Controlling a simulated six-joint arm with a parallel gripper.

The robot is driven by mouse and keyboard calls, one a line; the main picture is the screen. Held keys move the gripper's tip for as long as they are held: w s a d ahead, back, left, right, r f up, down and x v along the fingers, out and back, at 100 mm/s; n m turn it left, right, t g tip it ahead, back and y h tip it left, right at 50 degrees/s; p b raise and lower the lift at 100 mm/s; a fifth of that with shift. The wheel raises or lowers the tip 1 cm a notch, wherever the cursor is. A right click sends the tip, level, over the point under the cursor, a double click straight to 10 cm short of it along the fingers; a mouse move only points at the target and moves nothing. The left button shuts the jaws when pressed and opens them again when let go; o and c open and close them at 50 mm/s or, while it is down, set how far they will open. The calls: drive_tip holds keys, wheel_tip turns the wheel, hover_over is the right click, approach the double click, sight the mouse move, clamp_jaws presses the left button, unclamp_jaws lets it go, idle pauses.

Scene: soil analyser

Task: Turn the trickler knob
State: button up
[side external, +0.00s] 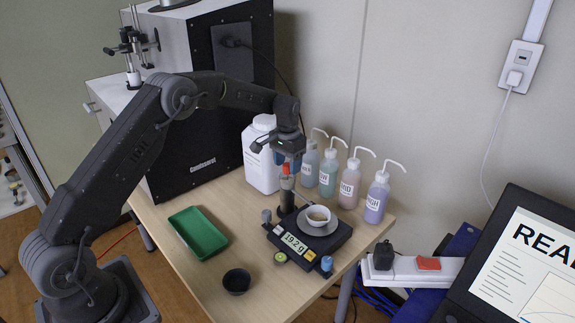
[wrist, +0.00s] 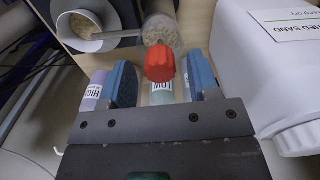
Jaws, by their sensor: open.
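The trickler's red ribbed knob (wrist: 160,63) sits between my gripper's two blue fingers in the wrist view, with gaps visible on both sides. My gripper (wrist: 160,80) is open and empty. In the side view my gripper (side external: 284,158) points down over the trickler (side external: 287,197), and part of the red knob (side external: 286,170) shows at the fingertips. In the wrist view the trickler's clear container (wrist: 162,32) holds pale grains, and its tube reaches left to a white cup (wrist: 85,40) with grains in it. The cup (side external: 318,214) stands on the scale's round pan.
The scale (side external: 305,238) has a lit display. Several wash bottles (side external: 350,183) stand behind it, and a white jug (side external: 260,155) stands close behind my gripper. A green tray (side external: 198,233) and a small black bowl (side external: 237,281) lie at the table's front. Bare wood lies between them.

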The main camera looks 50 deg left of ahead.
sight(287, 165)
wheel_tip(287, 165, up, 13)
idle(0.3)
drive_tip(key=s+d+r+t, duration=0.1)
drive_tip(key=s+d+r, duration=0.3)
drive_tip(key=s+r, duration=0.3)
drive_tip(key=s+d+r+t, duration=0.2)
drive_tip(key=s+d+r, duration=0.25)
drive_tip(key=s, duration=0.45)
drive_tip(key=s+d+f+t, duration=0.1)
drive_tip(key=s+d+f, duration=0.1)
drive_tip(key=s, duration=0.8)
drive_tip(key=s+d+f+t, duration=0.1)
drive_tip(key=s+f, duration=0.3)
drive_tip(key=s, duration=0.6)
drive_tip(key=shift+d+m+t, duration=0.3)
drive_tip(key=shift+d, duration=0.5)
